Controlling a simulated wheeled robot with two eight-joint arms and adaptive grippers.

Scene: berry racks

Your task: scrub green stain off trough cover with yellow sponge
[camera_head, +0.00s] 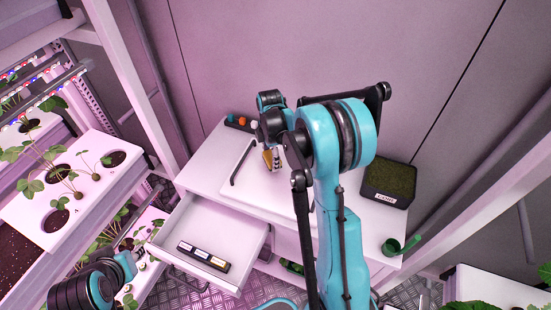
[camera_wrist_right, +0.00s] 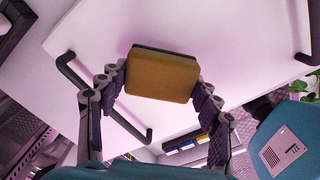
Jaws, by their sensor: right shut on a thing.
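The yellow sponge (camera_wrist_right: 162,75) has a thin dark layer along its far edge. My right gripper (camera_wrist_right: 161,80) is shut on it, with one finger at each side. In the head view the sponge (camera_head: 267,160) shows small at the gripper's (camera_head: 272,158) tip, over the trough cover. The trough cover (camera_wrist_right: 215,30) is a white panel with black bar handles; it also lies on the white cabinet top in the head view (camera_head: 240,186). I cannot tell whether the sponge touches it. No green stain shows; the sponge and arm hide part of the cover. My left gripper is out of view.
An open drawer (camera_head: 190,222) holds a dark strip with labelled pieces (camera_head: 204,257). A small rack (camera_head: 240,123) stands at the back left. Plant racks (camera_head: 90,150) stand left.

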